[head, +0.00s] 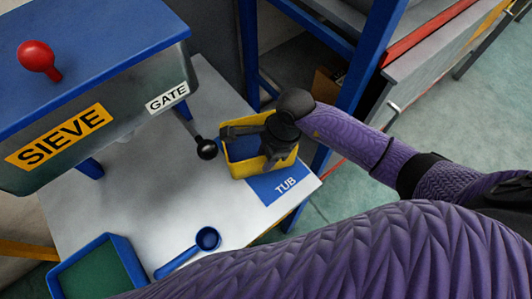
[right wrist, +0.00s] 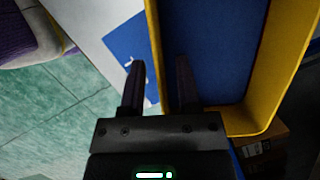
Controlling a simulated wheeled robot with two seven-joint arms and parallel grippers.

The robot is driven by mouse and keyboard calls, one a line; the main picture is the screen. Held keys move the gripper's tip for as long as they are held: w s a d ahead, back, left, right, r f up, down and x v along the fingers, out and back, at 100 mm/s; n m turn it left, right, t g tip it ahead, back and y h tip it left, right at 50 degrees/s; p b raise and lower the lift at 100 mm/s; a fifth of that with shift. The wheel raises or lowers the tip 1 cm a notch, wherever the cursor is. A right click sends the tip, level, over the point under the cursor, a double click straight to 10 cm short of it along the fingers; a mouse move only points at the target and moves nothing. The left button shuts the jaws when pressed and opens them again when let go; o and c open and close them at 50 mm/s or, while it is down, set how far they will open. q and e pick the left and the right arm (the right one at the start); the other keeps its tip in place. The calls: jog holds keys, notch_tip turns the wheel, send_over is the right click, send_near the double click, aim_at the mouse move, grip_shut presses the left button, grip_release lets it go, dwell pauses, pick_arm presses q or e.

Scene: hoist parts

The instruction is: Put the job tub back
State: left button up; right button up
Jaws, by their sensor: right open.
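The job tub (head: 238,170) is yellow with a blue inside and stands upright at the right end of the grey table. A blue patch marked TUB (head: 285,186) shows beside its near side; whether it runs under the tub is hidden. My right gripper (head: 250,146) is over the tub, open. In the right wrist view, the open right gripper (right wrist: 158,62) has one finger over the tub's inside and the other outside, with the yellow wall (right wrist: 154,50) between them. Contact cannot be told. My left gripper is not in view.
The sieve box (head: 90,110) with a red knob stands at the left; its black gate handle (head: 206,149) ends close to the tub. A blue scoop (head: 190,250) and a blue-rimmed green tray (head: 98,268) lie in front. A blue post (head: 368,75) rises behind the tub.

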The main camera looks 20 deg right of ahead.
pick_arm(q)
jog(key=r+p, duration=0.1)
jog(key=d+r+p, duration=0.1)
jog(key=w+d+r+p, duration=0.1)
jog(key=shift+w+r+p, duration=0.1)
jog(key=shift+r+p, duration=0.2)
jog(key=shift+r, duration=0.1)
pick_arm(e)
jog(key=v, duration=1.2)
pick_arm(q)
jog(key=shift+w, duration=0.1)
